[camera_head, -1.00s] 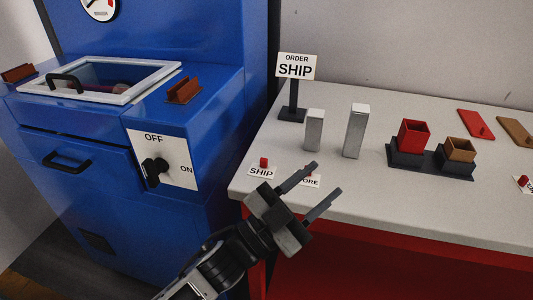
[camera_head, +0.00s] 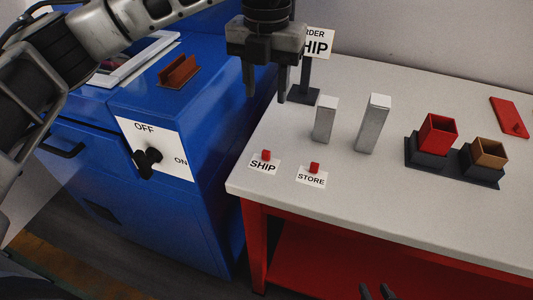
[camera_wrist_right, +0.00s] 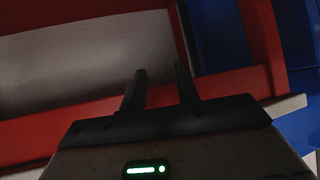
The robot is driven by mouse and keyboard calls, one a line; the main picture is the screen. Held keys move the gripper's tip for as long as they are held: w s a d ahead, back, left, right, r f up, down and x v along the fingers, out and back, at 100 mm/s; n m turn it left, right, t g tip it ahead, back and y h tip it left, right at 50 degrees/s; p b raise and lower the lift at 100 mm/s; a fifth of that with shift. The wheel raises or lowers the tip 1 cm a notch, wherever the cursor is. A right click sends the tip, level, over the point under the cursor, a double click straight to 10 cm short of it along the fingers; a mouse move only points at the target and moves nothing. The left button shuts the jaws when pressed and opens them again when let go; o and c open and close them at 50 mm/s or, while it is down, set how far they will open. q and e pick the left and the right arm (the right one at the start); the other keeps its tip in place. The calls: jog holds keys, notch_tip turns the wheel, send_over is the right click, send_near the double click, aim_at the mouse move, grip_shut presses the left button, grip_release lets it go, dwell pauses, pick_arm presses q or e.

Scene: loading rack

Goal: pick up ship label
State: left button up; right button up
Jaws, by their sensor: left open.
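The ship label (camera_head: 263,166) is a small white card with black SHIP letters and a red knob. It lies near the table's front left corner. My left gripper (camera_head: 265,98) points down, its two fingers apart with nothing between them. In the head view it shows above the label, apart from it. My right gripper (camera_head: 377,292) is low at the bottom edge in front of the table. In the right wrist view its fingers (camera_wrist_right: 160,80) are apart and empty.
The STORE label (camera_head: 311,176) lies just right of the ship label. Two grey blocks (camera_head: 325,120) (camera_head: 372,124) stand behind them. The order sign (camera_head: 318,43) is partly hidden by my left gripper. The blue machine (camera_head: 190,215) borders the table (camera_head: 400,205) on the left.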

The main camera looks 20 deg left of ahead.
pick_arm(q)
jog(key=p, duration=0.1)
send_over(266, 150)
notch_tip(266, 150, down, 9)
jog(key=shift+s+f, duration=0.1)
jog(key=shift+s, duration=0.05)
jog(key=shift+f+p, duration=0.95)
jog(key=shift+f, duration=1.85)
grip_shut()
